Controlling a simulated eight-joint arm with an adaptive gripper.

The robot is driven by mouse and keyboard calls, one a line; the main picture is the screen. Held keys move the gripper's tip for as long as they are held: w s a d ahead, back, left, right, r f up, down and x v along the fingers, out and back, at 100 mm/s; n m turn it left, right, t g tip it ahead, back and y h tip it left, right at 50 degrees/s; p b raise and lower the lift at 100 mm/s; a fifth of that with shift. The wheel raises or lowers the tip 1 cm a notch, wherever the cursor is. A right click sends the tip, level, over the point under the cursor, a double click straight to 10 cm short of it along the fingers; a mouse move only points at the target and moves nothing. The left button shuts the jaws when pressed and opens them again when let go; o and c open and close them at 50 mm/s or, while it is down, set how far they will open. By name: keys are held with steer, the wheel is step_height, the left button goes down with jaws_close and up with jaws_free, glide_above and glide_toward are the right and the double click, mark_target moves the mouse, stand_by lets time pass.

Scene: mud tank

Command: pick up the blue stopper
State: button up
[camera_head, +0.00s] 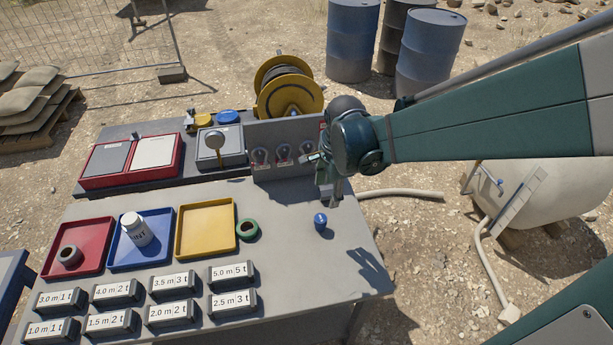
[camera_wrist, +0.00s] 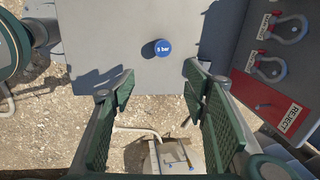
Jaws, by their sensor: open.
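The blue stopper (camera_head: 320,222) stands on the right part of the grey table, with nothing touching it. In the wrist view its round blue top (camera_wrist: 162,48) shows white lettering that reads like "5 bar". My gripper (camera_head: 331,190) is above the table, a little higher than the stopper and close to it in the head view. In the wrist view the two green padded fingers of my gripper (camera_wrist: 158,88) are spread wide with nothing between them. The stopper appears beyond the fingertips, between their lines.
Red (camera_head: 103,232), blue (camera_head: 118,264) and yellow (camera_head: 231,203) trays lie left on the table (camera_head: 290,265). A green ring (camera_head: 247,229) sits left of the stopper. Several labelled blocks (camera_head: 233,302) line the front. A grey panel with shackles (camera_head: 262,133) stands behind. The table around the stopper is clear.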

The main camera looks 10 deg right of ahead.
mark_target(321, 218)
steer(key=w+f+m, duration=0.1)
steer(key=f+m, duration=0.1)
steer(key=f, duration=0.2)
steer(key=w+f+m+g+b, duration=0.1)
steer(key=f+m, duration=0.1)
steer(key=f, duration=0.2)
steer(key=w+a+f+m+g+b, duration=0.1)
steer(key=w+f+m, duration=0.1)
steer(key=f+m, duration=0.1)
steer(key=shift+f, duration=0.6)
steer(key=shift+f, duration=0.1)
steer(key=shift+f, duration=1.2)
steer(key=shift+w+f+b, duration=0.15)
steer(key=shift+f+b, duration=0.35)
steer(key=shift+f, duration=2.1)
steer(key=c, duration=1)
